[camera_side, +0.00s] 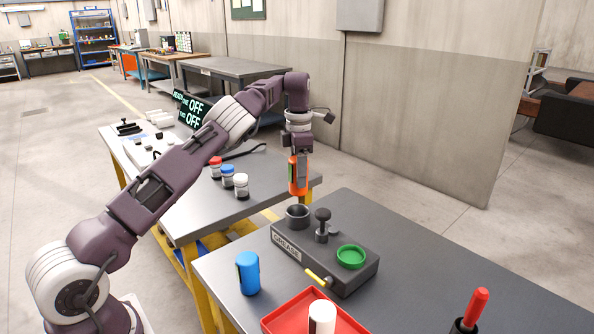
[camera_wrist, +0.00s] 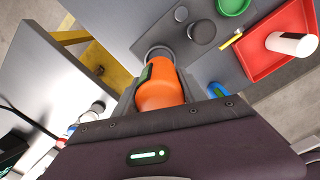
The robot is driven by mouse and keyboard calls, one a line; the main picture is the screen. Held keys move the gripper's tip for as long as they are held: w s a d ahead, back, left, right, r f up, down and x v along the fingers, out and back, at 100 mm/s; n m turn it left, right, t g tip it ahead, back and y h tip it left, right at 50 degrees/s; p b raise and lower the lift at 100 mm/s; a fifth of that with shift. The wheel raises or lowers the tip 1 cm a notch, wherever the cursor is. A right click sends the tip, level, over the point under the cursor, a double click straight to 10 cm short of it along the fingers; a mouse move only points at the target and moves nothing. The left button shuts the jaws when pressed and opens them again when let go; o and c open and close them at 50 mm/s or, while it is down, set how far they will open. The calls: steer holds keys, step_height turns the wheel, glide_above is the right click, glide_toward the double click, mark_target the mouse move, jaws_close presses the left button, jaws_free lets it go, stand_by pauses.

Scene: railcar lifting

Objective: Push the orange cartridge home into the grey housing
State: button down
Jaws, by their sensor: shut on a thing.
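The orange cartridge (camera_side: 299,187) is upright in my gripper (camera_side: 298,170), above the round collar (camera_side: 297,222) of the dark grey housing (camera_side: 340,277), which is marked GREASE. In the side view a small gap shows between the cartridge's lower end and the collar. In the wrist view the cartridge (camera_wrist: 162,92) sits between my two fingers (camera_wrist: 160,93), with the collar (camera_wrist: 158,51) partly hidden beyond it. My gripper is shut on the cartridge. The housing also has a black knob (camera_side: 322,216), a green ring (camera_side: 351,256) and a yellow lever (camera_side: 318,277).
A blue cylinder (camera_side: 247,273) and a red tray (camera_side: 284,319) with a white cylinder (camera_side: 322,317) stand in front of the housing. A red-handled tool (camera_side: 475,308) is at the right. Small capped jars (camera_side: 241,188) stand on the left bench. The grey tabletop (camera_side: 430,265) right of the housing is clear.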

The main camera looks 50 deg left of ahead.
steer(key=shift+f, duration=2.45)
steer(key=shift+f, duration=2.25)
steer(key=c, duration=0.6)
jaws_free()
steer(key=shift+r, duration=0.1)
step_height(320, 180, up, 7)
steer(key=shift+f, duration=0.1)
